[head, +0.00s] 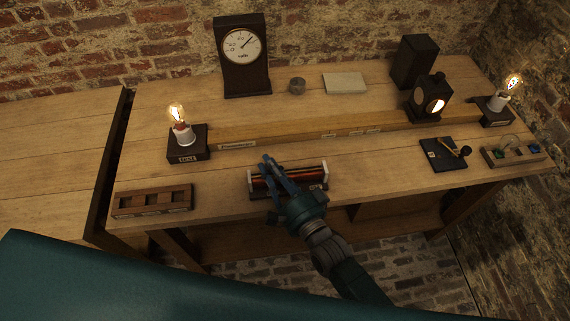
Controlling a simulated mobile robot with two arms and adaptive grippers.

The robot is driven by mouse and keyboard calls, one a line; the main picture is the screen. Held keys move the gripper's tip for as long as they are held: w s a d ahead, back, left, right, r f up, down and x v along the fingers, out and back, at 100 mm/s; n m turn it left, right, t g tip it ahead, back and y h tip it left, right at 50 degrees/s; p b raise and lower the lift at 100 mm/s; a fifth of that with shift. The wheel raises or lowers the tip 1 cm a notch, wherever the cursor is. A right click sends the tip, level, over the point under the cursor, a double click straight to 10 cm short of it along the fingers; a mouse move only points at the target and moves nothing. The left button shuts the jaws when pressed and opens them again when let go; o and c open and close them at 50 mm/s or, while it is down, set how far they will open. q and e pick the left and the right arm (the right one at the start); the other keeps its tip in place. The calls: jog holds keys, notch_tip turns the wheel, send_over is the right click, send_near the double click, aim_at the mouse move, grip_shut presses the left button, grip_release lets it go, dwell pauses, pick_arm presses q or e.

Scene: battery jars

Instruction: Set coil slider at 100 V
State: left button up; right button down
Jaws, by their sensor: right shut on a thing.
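The coil (308,176), wound in copper-red wire between white end pieces on a dark base, lies near the front edge of the bench. My right gripper (270,172) reaches over its left half from the front and is shut on the coil slider, which its fingers mostly hide. The dial meter (242,47) in a tall dark case stands at the back left; its needle points up and right, and its figures are too small to read. My left gripper is not in view.
A lit lamp on a dark base (187,154) stands left of the coil. An empty wooden rack (153,200) lies front left. A lit lantern (430,103), a switch board (443,154), a terminal block (513,151) and another lit lamp (499,102) are right. A low ledge (290,133) crosses behind the coil.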

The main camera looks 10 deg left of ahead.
jog(key=shift+r, duration=0.1)
jog(key=c, duration=1.7)
grip_release()
jog(key=shift+o, duration=0.2)
jog(key=shift+s+d, duration=0.1)
jog(key=v, duration=1.1)
jog(key=shift+s+d, duration=0.25)
jog(key=shift+s, duration=0.05)
jog(key=shift+w, duration=0.1)
